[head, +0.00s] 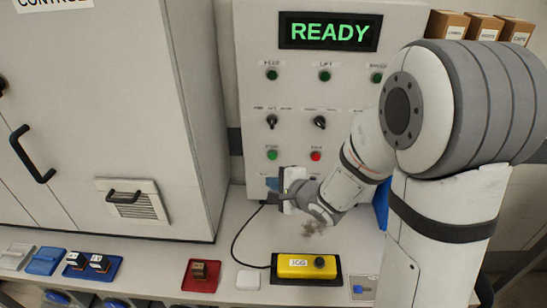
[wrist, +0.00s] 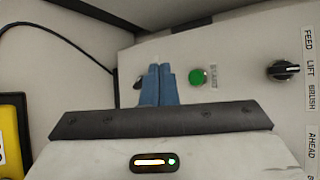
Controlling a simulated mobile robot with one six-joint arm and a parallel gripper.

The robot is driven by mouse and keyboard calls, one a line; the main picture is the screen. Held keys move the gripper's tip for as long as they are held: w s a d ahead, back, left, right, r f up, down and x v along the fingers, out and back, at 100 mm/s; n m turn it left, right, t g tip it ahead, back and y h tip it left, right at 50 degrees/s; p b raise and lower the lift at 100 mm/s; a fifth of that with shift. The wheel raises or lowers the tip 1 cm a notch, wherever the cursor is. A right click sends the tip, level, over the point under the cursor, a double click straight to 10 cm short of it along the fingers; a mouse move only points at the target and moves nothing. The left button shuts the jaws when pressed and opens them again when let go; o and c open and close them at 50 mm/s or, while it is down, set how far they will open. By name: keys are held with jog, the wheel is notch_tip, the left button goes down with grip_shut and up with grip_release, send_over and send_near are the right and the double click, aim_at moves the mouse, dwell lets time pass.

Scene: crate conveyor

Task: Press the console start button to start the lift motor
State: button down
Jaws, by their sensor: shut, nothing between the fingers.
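The console (head: 345,95) stands at the back, its display (head: 330,32) reading READY in green. The round green start button (head: 272,155) is low on the panel's left side, with a red button (head: 315,156) to its right. My gripper (head: 273,184) is shut and empty, its blue fingertips just below the green button in the head view. In the wrist view the two blue fingers (wrist: 156,86) lie together, and the green button (wrist: 197,77) shows whole to their right, apart from them. Whether the tips touch the panel is unclear.
Two black selector knobs, one on the left (head: 272,120) and one on the right (head: 320,122), sit above the buttons. A yellow box (head: 300,267) stands on the bench below, with a black cable (head: 238,235) beside it. A grey cabinet (head: 130,100) rises at left.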

aim_at(272, 156)
jog(key=w+p, duration=0.1)
jog(key=w, duration=0.6)
jog(key=shift+w, duration=0.15)
jog(key=shift+d, duration=0.1)
jog(key=shift+w+p, duration=0.1)
jog(key=shift+p, duration=0.25)
dwell(1.4)
jog(key=shift+w+p, duration=0.35)
jog(key=shift+p, duration=0.05)
jog(key=shift+w+p, duration=0.35)
jog(key=shift+w, duration=0.05)
dwell(0.7)
jog(key=shift+s, duration=0.85)
